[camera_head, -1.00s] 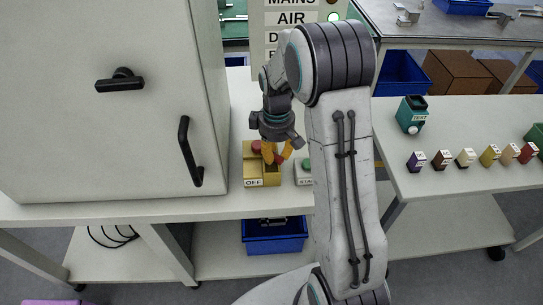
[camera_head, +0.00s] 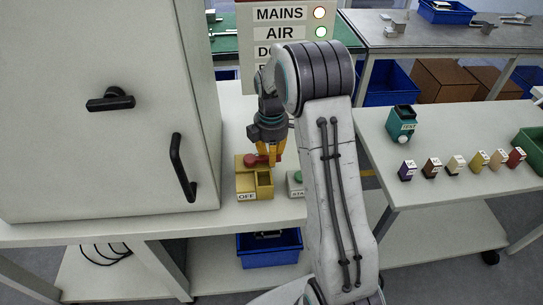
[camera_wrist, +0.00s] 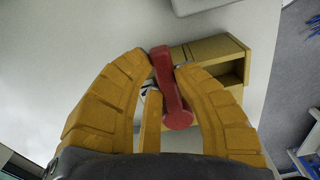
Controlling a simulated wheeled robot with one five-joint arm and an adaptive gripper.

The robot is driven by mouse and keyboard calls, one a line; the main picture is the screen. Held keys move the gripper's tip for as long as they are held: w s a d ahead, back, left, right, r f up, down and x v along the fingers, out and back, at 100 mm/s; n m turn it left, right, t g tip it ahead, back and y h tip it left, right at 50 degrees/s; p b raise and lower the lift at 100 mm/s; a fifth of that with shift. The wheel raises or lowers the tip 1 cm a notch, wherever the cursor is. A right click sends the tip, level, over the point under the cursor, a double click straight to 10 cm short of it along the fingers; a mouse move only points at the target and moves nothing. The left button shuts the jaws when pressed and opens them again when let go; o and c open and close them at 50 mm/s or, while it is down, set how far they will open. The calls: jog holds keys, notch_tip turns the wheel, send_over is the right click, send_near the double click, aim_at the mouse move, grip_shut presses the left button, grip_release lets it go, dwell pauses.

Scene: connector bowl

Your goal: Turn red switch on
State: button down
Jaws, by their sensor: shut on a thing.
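The red switch (camera_wrist: 170,85) is a red lever with a rounded end, on a yellow box (camera_head: 242,185) labelled OFF. The box stands on the white bench, right of the grey cabinet. My gripper (camera_wrist: 164,75) has its yellow fingers closed around the red lever, one on each side in the wrist view. In the head view my gripper (camera_head: 267,155) points down over the box, and red parts of the switch (camera_head: 250,160) show beside the fingers. The lever's base is partly hidden by the fingers.
A green button box (camera_head: 297,185) stands just right, partly behind my arm. A sign panel (camera_head: 280,40) shows an orange MAINS light and a green AIR light; its lower rows are partly hidden. The grey cabinet (camera_head: 100,150) with black handles is close on the left.

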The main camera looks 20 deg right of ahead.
jog(key=shift+f+n, duration=0.1)
jog(key=shift+n, duration=0.2)
jog(key=c, duration=0.9)
grip_release()
jog(key=shift+w, duration=0.15)
jog(key=shift+c, duration=0.2)
notch_tip(320, 180, up, 12)
dwell(0.4)
